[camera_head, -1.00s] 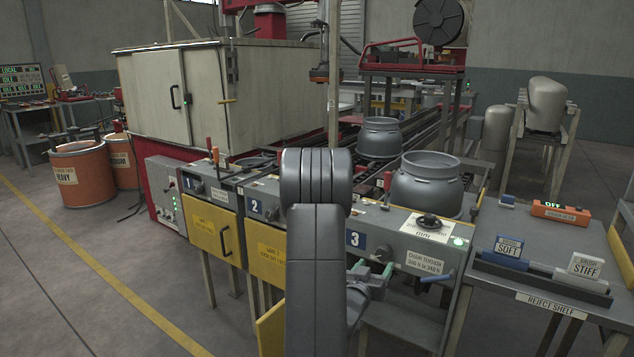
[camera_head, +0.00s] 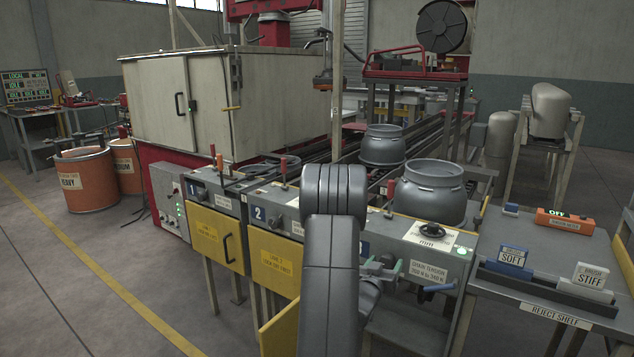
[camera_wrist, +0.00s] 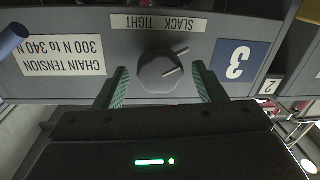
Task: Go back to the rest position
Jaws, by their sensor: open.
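My gripper (camera_wrist: 157,88) is open in the wrist view, its two green fingers apart. A round dark knob (camera_wrist: 165,72) with a pale pointer line shows between and beyond the fingertips. Whether the fingers touch it cannot be told. A plate reading SLACK TIGHT (camera_wrist: 158,22) sits beside the knob and appears upside down. In the head view, my gripper (camera_head: 378,267) is partly hidden behind my arm, at the front of the station 3 panel.
The CHAIN TENSION label (camera_head: 429,272) and a blue handle (camera_head: 440,287) are right of my gripper. Grey cylinders (camera_head: 383,146) stand on the line behind. The reject shelf (camera_head: 545,280) with brush blocks is at right. Open floor (camera_head: 60,290) lies at left.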

